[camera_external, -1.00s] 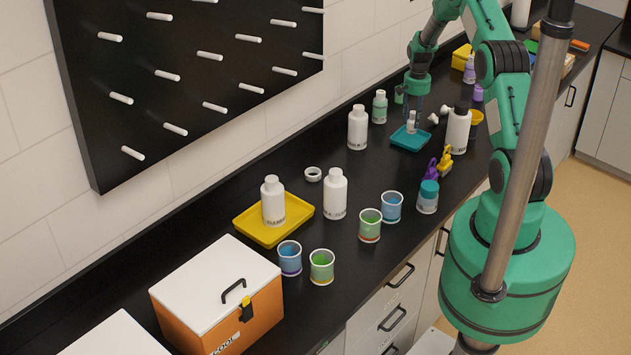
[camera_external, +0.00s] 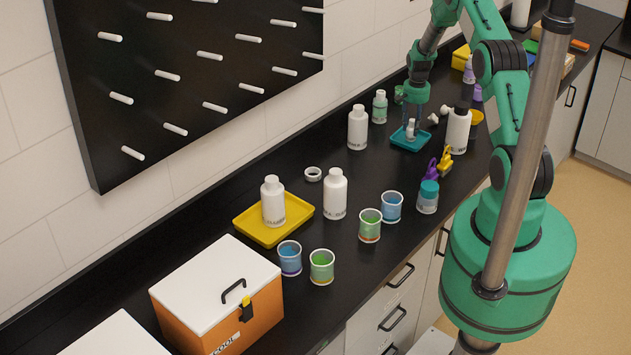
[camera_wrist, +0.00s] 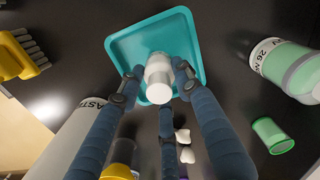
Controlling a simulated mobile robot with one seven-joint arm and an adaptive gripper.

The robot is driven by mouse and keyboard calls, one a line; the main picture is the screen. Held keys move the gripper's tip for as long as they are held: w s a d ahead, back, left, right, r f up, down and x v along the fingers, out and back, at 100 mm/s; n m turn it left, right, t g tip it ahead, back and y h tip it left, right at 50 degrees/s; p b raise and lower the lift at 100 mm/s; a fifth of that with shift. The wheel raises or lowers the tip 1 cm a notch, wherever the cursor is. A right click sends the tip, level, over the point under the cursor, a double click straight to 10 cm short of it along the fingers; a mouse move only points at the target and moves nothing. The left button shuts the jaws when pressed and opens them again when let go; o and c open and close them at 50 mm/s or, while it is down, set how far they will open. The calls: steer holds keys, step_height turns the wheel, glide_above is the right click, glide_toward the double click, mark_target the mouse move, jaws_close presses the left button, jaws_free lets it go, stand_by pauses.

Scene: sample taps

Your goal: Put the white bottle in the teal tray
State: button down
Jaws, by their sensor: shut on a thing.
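The small white bottle (camera_wrist: 158,72) is between the blue fingers of my gripper (camera_wrist: 157,84) in the wrist view. My gripper is shut on it. The teal tray (camera_wrist: 122,46) lies under the bottle, which shows inside the tray's outline. In the external view the bottle (camera_external: 410,131) looks upright, at or just above the floor of the teal tray (camera_external: 400,142). I cannot tell whether its base touches the tray. My gripper (camera_external: 413,118) comes down from above.
A large white bottle with a black cap (camera_external: 458,133) stands close right of the tray. Another white bottle (camera_external: 357,130) stands to its left, and a green-labelled bottle (camera_external: 379,107) behind. Purple and yellow items (camera_external: 445,160) lie in front. Bare counter lies front-left of the tray.

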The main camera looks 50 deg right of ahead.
steer(key=shift+f, duration=0.2)
steer(key=c, duration=1.2)
jaws_free()
steer(key=shift+r, duration=0.2)
steer(key=shift+r+b, duration=1)
steer(key=shift+r, duration=5)
